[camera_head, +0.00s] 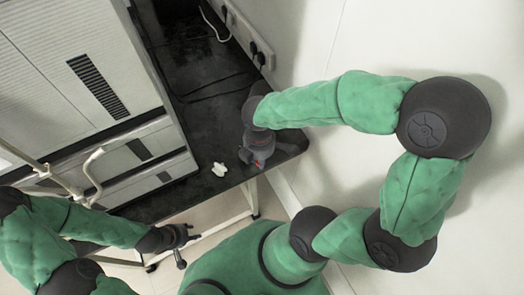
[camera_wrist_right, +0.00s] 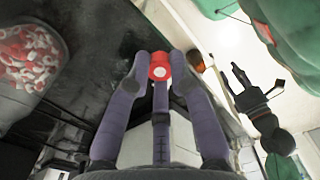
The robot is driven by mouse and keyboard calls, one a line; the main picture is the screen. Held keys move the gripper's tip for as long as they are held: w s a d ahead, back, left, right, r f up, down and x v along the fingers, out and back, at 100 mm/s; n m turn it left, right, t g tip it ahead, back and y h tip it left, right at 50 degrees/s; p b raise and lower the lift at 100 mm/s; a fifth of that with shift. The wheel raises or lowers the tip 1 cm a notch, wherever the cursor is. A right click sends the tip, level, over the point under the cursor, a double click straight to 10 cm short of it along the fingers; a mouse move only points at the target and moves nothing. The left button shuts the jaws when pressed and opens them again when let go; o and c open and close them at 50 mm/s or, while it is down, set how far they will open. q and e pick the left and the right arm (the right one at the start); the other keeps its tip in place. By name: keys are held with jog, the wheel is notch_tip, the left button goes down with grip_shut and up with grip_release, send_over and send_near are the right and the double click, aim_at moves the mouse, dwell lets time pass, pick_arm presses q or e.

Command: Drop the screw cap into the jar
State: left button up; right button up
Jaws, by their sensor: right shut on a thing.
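The red screw cap (camera_wrist_right: 160,68) with a pale centre is held between the fingertips of my right gripper (camera_wrist_right: 161,72). A clear jar (camera_wrist_right: 30,62) with many red and white pieces inside is at the left of the wrist view, apart from the cap. In the head view the jar is hard to make out near my right wrist. My left gripper (camera_head: 183,243) is empty, its fingers apart, beyond the table's front edge. It also shows in the right wrist view (camera_wrist_right: 256,80).
The dark table (camera_head: 190,205) carries a small white object (camera_head: 219,169) near the cap. A large pale vented cabinet (camera_head: 60,70) stands at the left. Sockets and a cable (camera_head: 213,25) are by the wall at the back. The table's right edge is close to my right gripper.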

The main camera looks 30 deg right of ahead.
dwell(0.3)
jog(key=w+d+r+p, duration=0.7)
jog(key=w+r+p, duration=0.1)
jog(key=w+p, duration=0.25)
jog(key=w+d+r+p, duration=0.3)
jog(key=w+d+p, duration=0.6)
jog(key=d, duration=0.1)
jog(key=shift+w+d+f+b, duration=0.1)
jog(key=shift+f+b, duration=0.9)
jog(key=shift+f, duration=0.5)
jog(key=shift+w+d+f+b, duration=0.1)
jog(key=shift+f+b, duration=0.85)
jog(key=shift+f, duration=0.55)
jog(key=o, duration=0.7)
jog(key=shift+o, duration=0.2)
jog(key=shift+r, duration=0.1)
notch_tip(320, 180, up, 12)
